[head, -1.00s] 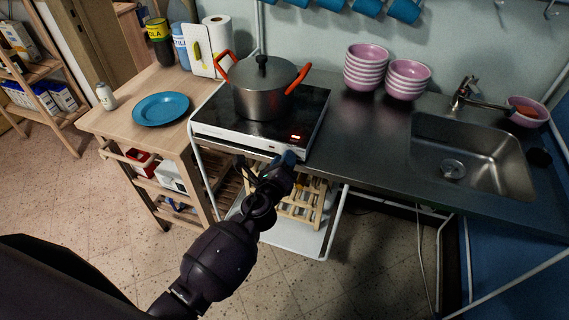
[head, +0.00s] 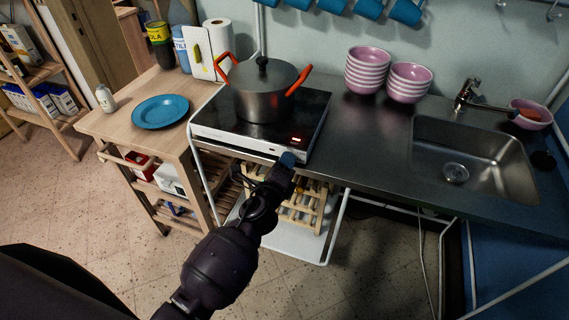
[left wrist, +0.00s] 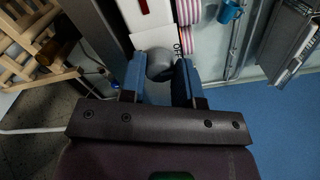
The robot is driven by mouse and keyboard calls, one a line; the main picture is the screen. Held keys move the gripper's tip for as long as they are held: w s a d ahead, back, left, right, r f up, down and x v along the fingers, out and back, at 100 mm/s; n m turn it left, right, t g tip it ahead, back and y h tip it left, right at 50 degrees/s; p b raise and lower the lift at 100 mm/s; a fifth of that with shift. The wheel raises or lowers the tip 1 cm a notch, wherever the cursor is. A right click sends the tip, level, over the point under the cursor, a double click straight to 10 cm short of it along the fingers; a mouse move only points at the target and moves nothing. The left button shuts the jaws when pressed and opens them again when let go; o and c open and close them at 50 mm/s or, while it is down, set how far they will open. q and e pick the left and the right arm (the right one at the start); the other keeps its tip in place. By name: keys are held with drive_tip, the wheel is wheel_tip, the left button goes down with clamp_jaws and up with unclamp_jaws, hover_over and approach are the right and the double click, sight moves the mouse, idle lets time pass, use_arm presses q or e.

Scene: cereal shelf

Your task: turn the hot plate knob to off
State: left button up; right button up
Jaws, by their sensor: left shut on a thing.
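The hot plate (head: 235,143) sits on the counter with its white front panel facing me and a red light glowing near its right front. A grey pot (head: 262,97) with red-orange handles stands on it. In the left wrist view, the round grey knob (left wrist: 160,63) is between the two blue fingers of my left gripper (left wrist: 161,80), which is shut on it. An "OFF" label shows just right of the knob. In the head view my left gripper (head: 287,160) is at the panel's right end and hides the knob. My right gripper is not in view.
Pink bowls (head: 367,72) are stacked on the counter right of the hot plate, with a sink (head: 480,160) farther right. A blue plate (head: 160,111) lies on the wooden cart at left. A wooden rack (head: 300,208) is below the counter.

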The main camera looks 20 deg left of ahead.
use_arm(q)
drive_tip(key=o, duration=0.9)
drive_tip(key=shift+o, duration=0.2)
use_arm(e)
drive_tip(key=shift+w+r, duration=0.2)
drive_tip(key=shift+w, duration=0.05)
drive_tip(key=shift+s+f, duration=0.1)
use_arm(q)
drive_tip(key=s, duration=1.1)
drive_tip(key=shift+a+b, duration=0.2)
drive_tip(key=shift+b, duration=0.15)
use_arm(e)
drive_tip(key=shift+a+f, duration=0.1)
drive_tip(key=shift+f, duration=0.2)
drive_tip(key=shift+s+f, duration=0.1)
